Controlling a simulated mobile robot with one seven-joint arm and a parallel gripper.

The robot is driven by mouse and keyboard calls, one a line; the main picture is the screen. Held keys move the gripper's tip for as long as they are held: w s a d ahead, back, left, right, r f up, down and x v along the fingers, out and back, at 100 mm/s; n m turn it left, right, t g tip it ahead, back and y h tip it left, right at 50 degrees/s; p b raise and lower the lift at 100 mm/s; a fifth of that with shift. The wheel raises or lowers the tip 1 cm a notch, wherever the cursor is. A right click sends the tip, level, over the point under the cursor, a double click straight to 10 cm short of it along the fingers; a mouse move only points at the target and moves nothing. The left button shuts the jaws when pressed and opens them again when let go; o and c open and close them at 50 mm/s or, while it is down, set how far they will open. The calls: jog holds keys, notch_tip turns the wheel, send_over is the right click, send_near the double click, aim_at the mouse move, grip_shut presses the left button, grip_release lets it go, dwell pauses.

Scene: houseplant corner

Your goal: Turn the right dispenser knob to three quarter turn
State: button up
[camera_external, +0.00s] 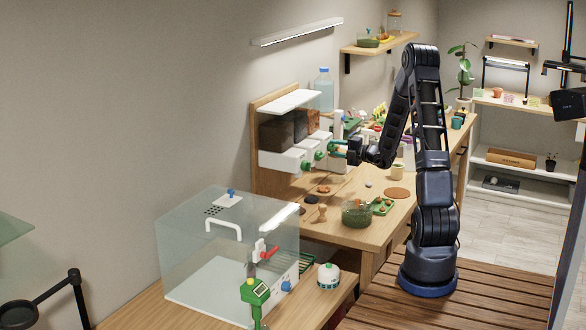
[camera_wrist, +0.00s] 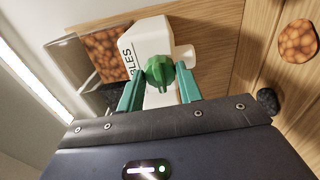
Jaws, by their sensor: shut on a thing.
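The dispenser unit (camera_external: 277,160) is a row of white-fronted bins with green knobs on a wooden backboard. My gripper (camera_external: 341,149) is at the right end of the row. In the wrist view, the right dispenser knob (camera_wrist: 160,73) is green and ribbed, on a white front with lettering ending in "LES". The teal fingers of my gripper (camera_wrist: 161,90) are on both sides of the knob, shut on it. Two other green knobs, the left one (camera_external: 304,166) and the middle one (camera_external: 318,156), are free. The knob's turn angle is hard to read.
A clear box (camera_external: 228,250) with a handle stands at the front left. A clear bottle (camera_external: 324,90) stands behind the dispensers.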

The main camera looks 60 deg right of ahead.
jog(key=shift+f, duration=0.1)
jog(key=o, duration=1)
jog(key=s, duration=1)
jog(key=shift+s, duration=0.4)
